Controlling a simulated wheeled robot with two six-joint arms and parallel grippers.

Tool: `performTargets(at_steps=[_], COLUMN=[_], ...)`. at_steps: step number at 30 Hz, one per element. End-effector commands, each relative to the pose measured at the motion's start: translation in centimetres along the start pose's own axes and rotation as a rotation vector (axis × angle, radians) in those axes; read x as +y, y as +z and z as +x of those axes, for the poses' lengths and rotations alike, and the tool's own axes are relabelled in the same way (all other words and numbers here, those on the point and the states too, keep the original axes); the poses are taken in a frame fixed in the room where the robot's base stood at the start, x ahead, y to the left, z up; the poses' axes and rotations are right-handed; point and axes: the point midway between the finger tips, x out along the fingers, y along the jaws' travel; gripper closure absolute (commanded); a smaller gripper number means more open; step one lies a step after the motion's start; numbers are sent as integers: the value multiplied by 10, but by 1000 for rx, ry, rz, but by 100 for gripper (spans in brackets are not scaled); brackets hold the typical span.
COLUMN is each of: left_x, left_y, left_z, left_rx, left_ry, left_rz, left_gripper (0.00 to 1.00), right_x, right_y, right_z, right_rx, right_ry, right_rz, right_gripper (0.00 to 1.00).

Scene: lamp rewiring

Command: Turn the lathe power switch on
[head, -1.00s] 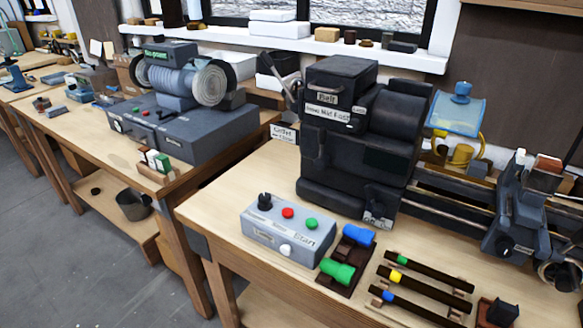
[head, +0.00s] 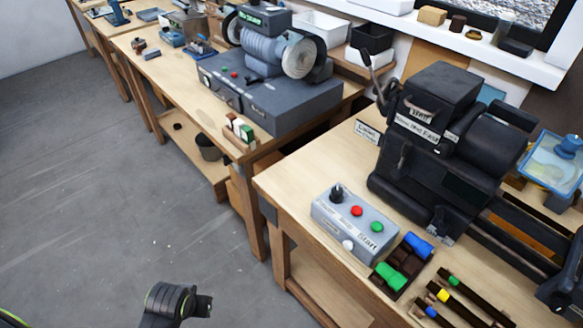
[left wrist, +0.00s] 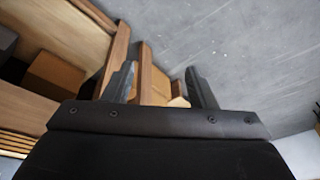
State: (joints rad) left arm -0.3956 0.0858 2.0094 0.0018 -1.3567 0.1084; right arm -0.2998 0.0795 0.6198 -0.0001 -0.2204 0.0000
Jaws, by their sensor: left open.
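The lathe (head: 440,140) is a black machine on the right-hand bench. A grey control box (head: 325,222) sits at the bench's front left corner. It carries a black knob (head: 337,193), a red button (head: 357,211), a green button (head: 376,227) and a white knob (head: 347,245). Its label includes "Start"; the other print is too small to read, so which control is the power switch is unclear. In the left wrist view my left gripper (left wrist: 160,68) is open and empty. Part of my left arm shows low in the head view, well short of the box. My right gripper is not in view.
Green and blue handled pieces (head: 391,277) lie right of the box, beside dark bars with coloured bands (head: 465,292). A grinder (head: 270,75) stands on the bench to the left. Grey floor (head: 110,210) is open in front. The wrist view shows wooden furniture and floor.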

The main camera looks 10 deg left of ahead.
Motion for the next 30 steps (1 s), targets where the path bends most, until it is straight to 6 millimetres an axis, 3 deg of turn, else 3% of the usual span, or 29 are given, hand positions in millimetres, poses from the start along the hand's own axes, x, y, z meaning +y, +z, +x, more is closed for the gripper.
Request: performTargets(at_steps=[1,3,11,20,26,30], left_x=[9,22,80,171,233,274], left_y=[-28,-54,-141,-244,-300,-331], left_z=[-34,-52,-71,-100,-142,-181], left_rx=[16,6,-63,-180,-246,-276], left_ry=[17,37,104,137,111,68], left_rz=[-38,-103,-313,-513,-612,-674], left_gripper=[48,48,48,48,48,48], right_x=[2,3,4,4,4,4], right_y=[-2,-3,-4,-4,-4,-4], right_z=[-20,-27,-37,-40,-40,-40], right_rx=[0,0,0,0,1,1], right_ry=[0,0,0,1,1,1], right_rz=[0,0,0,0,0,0], right_gripper=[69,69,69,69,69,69])
